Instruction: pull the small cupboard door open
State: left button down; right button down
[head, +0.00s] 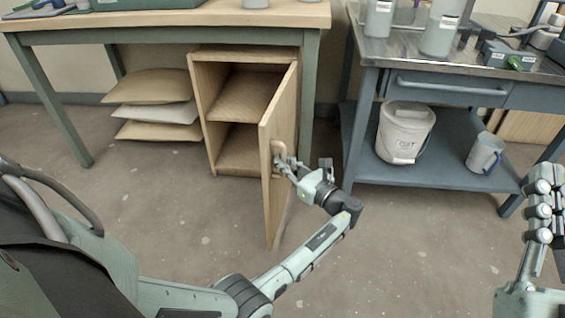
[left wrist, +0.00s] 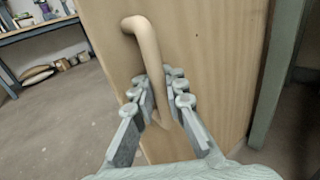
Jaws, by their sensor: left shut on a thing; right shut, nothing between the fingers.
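The small wooden cupboard (head: 202,105) stands under the left table, and its shelf and inside show. Its door (head: 270,205) stands wide open, swung out toward me on the right side; it also fills much of the left wrist view (left wrist: 220,60). The door's wooden bar handle (head: 277,150) is on the door's outer face. My left gripper (head: 288,168) is shut on the handle; in the left wrist view its fingers lie on both sides of the handle (left wrist: 148,42). My right gripper (head: 544,190) is shut and empty at the right edge, away from the cupboard.
A wooden-topped table (head: 180,16) stands over the cupboard. Stacked sacks (head: 155,110) lie left of it. On the right, a metal-topped bench (head: 450,58) holds a white bucket (head: 404,130) and a grey jug (head: 484,153) on its lower shelf. The floor in front is clear.

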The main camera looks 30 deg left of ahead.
pick_arm(q)
jog(key=shift+s+d+f+g, duration=0.2)
jog(key=shift+d+f+g, duration=0.1)
jog(key=shift+d+f, duration=0.05)
pick_arm(e)
jog(key=shift+d, duration=0.25)
pick_arm(q)
jog(key=c, duration=1.8)
grip_release()
jog(key=shift+r, duration=0.15)
jog(key=shift+w+r, duration=0.1)
